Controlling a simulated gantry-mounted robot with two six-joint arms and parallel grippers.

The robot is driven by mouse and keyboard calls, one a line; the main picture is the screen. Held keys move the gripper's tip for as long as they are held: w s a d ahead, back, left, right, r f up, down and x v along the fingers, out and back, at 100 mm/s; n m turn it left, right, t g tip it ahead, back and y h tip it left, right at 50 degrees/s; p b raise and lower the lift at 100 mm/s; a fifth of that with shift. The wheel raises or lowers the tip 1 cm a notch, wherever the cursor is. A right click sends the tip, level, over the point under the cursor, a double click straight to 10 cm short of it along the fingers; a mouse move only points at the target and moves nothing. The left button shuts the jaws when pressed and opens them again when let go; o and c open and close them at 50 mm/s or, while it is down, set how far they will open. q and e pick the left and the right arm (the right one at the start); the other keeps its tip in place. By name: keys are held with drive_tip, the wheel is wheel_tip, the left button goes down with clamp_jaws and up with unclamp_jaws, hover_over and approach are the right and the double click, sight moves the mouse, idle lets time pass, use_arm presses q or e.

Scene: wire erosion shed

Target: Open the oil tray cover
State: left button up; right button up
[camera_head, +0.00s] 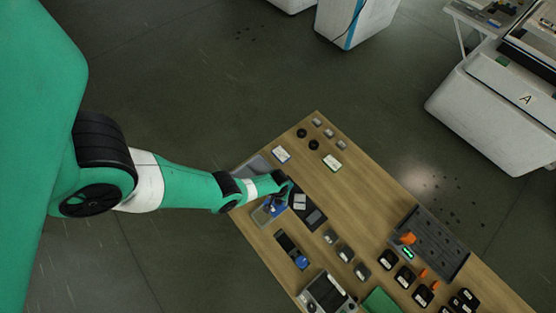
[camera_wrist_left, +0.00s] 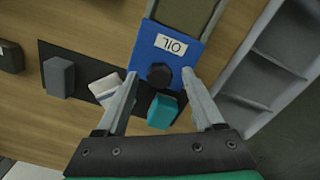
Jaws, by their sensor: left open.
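The oil tray cover (camera_wrist_left: 178,40) is a blue plate with a white label and a black round knob (camera_wrist_left: 159,75) in the left wrist view. Beyond it part of the tray shows a grey frame around an olive-brown surface (camera_wrist_left: 192,12). My left gripper (camera_wrist_left: 160,82) is open, its two fingers on either side of the knob; I cannot tell if they touch it. In the head view my left gripper (camera_head: 283,192) reaches over the table's left corner and partly hides the blue cover (camera_head: 270,209). My right gripper is not in view.
A black mat (camera_wrist_left: 82,80) with grey, white and teal blocks lies beside the cover. A grey compartment bin (camera_wrist_left: 262,75) stands on the other side. The wooden table (camera_head: 350,205) also holds several small parts and a dark grey rack (camera_head: 437,240).

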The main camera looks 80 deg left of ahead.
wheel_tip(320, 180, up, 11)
drive_tip(key=p, duration=1.1)
